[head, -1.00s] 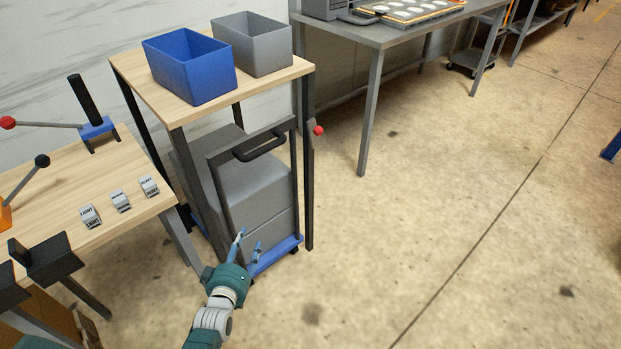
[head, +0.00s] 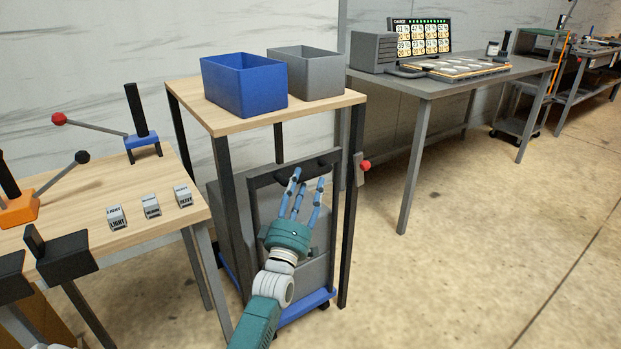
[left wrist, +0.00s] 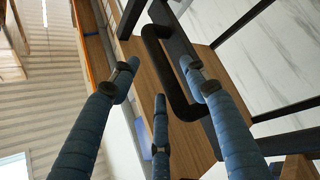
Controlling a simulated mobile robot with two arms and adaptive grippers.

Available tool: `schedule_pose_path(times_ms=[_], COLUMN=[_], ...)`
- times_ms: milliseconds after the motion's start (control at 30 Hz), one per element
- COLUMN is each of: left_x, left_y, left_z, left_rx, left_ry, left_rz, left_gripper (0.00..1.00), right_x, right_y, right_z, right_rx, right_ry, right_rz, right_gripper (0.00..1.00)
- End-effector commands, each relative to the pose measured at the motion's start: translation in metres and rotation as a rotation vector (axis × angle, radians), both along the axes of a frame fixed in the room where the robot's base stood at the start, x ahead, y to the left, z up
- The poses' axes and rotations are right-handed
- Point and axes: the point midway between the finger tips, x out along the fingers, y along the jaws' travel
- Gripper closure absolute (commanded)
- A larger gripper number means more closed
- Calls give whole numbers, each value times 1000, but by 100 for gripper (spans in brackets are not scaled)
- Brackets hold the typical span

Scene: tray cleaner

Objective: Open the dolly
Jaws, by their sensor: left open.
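The dolly has a blue base (head: 305,308), a grey body and a dark upright frame (head: 254,215). It stands under a wood-topped stand in the head view. Its black handle (head: 324,166) is at the top of the frame, partly hidden by my fingers. My left gripper (head: 305,182) is open, with its fingers pointing up in front of the handle. In the left wrist view the black handle (left wrist: 165,75) shows between the spread fingers (left wrist: 160,90), which are not closed on it. My right gripper is not in view.
A blue bin (head: 244,87) and a grey bin (head: 306,68) stand on top. A workbench (head: 90,200) with levers and small labelled blocks is at left. Floor at right is clear.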

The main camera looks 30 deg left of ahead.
Motion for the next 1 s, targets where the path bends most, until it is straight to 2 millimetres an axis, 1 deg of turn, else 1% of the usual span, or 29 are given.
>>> schedule_pose_path(times_ms=[33, 100, 233, 367, 600, 667, 700, 833, 1000], left_x=[8, 17, 28, 32, 33, 33, 32, 32, 32], left_y=[3, 6, 9, 11, 10, 10, 10, 10, 10], left_z=[4, 7, 11, 14, 14, 14, 14, 13, 13], left_rx=[0, -1, -1, 0, 0, 0, 0, 0, 0], left_ry=[-3, -1, 1, 1, 1, 1, 1, 1, 2], left_rz=[1, 0, 0, 0, 0, 0, 0, 0, 0], left_gripper=[55, 55, 55, 55, 55, 67, 74, 100, 100], right_x=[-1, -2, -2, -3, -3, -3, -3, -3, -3], right_y=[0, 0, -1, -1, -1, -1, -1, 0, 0], right_z=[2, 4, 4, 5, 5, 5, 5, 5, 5], right_rx=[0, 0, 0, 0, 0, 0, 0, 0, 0], right_ry=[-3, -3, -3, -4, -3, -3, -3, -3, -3], right_rz=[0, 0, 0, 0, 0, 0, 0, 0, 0], right_gripper=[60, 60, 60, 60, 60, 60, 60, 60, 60])
